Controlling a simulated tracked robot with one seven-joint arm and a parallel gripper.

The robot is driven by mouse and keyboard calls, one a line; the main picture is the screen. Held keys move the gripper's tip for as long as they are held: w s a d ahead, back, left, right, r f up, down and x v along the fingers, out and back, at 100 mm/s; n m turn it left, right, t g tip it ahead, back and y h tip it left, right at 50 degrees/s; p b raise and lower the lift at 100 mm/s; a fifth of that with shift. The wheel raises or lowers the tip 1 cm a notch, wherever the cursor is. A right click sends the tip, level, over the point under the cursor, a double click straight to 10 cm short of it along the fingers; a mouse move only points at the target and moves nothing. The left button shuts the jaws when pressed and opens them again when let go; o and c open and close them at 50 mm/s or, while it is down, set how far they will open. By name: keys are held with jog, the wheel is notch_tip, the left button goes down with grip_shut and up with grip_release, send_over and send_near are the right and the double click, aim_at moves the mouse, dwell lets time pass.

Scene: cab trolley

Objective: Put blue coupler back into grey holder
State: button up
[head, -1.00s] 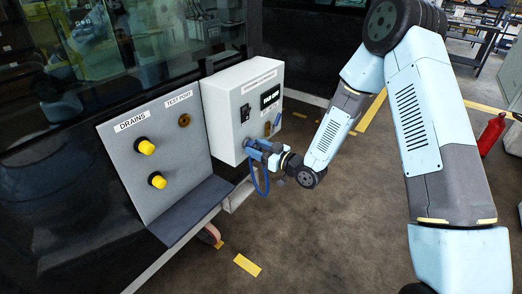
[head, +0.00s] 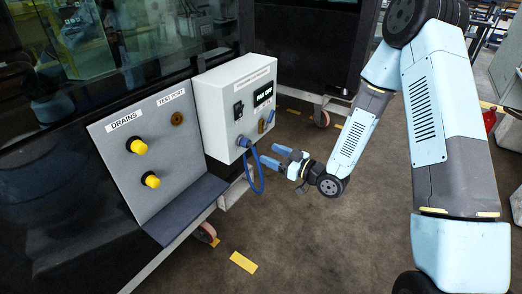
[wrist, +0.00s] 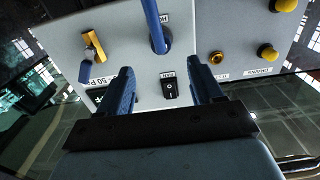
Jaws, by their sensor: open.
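The blue coupler (head: 243,141) is at the lower front of the white control box, with its blue hose (head: 259,185) hanging in a loop below. In the wrist view the coupler (wrist: 159,43) points at the panel, under a partly hidden label. The grey holder cannot be clearly told apart around the coupler, so I cannot tell how deep it sits. My gripper (head: 271,156) is open and empty, to the right of the coupler and apart from it. In the wrist view its two blue fingers (wrist: 158,70) stand wide apart, short of the panel.
The white control box (head: 213,110) carries a black rocker switch (wrist: 168,88), a display and a brass valve (wrist: 93,46). A grey panel (head: 150,185) with yellow knobs (head: 139,147) and a ledge stands left. Open floor (head: 320,235) lies below and right of my gripper.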

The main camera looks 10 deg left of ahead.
jog(key=v, duration=0.4)
jog(key=shift+s+d, duration=0.2)
jog(key=shift+d, duration=0.15)
jog(key=shift+o, duration=0.3)
jog(key=o, duration=0.6)
